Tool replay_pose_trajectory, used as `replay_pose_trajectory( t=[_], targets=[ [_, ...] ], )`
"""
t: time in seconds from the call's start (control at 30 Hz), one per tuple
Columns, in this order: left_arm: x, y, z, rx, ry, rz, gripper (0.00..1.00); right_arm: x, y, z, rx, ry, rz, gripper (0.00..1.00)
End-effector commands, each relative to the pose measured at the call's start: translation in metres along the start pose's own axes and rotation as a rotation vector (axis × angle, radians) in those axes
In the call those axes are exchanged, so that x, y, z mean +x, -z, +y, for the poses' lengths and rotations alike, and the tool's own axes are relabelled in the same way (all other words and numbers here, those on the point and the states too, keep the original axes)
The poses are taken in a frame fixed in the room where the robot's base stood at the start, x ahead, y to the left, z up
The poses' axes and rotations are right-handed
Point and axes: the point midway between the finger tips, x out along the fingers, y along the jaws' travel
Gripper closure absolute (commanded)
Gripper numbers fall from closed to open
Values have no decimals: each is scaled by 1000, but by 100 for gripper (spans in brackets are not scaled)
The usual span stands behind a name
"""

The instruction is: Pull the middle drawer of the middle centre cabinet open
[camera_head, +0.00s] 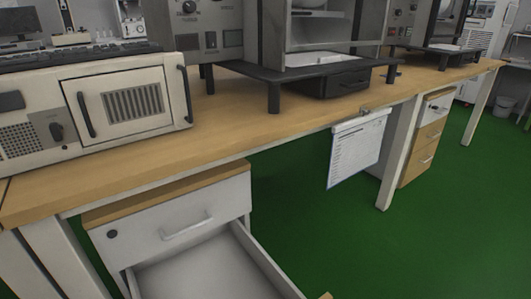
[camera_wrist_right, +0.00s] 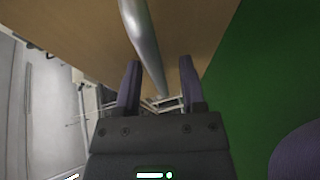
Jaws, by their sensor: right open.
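The cabinet (camera_head: 170,185) stands under the bench at lower left in the head view, with a white top drawer front, lock and bar handle (camera_head: 187,227). That top drawer is shut. The drawer directly below it (camera_head: 262,262) is pulled out, showing its empty-looking inside; its front is mostly cut off by the frame. In the right wrist view, my right gripper (camera_wrist_right: 160,68) is open. A grey metal bar handle (camera_wrist_right: 143,35) runs between its fingers, with a gap visible on both sides. A wooden front (camera_wrist_right: 195,30) lies behind it. My left gripper is not in view.
The wooden bench top (camera_head: 240,125) above carries a beige instrument (camera_head: 125,105) and grey machines. A clipboard sheet (camera_head: 357,148) hangs from the bench edge. Another cabinet (camera_head: 424,140) stands farther right. The green floor (camera_head: 300,215) beside the open drawer is clear.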

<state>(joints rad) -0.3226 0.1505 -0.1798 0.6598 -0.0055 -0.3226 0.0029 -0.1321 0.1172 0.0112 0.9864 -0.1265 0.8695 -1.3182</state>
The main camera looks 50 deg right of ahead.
Motion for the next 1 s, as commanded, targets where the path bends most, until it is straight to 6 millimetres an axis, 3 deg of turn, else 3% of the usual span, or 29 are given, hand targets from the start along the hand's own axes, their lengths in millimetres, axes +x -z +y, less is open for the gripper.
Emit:
replay_pose_trajectory(
  t=[0.17,0.27,0.4,0.6,1.0],
  targets=[
    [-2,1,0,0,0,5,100,-5,0,1,0,1,0,49],
    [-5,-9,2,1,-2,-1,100,-26,0,3,0,1,-1,49],
    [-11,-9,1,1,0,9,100,-63,0,2,0,3,-1,49],
    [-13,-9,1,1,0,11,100,-95,0,0,0,1,-1,49],
    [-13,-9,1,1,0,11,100,-99,0,0,0,0,0,49]
  ],
)
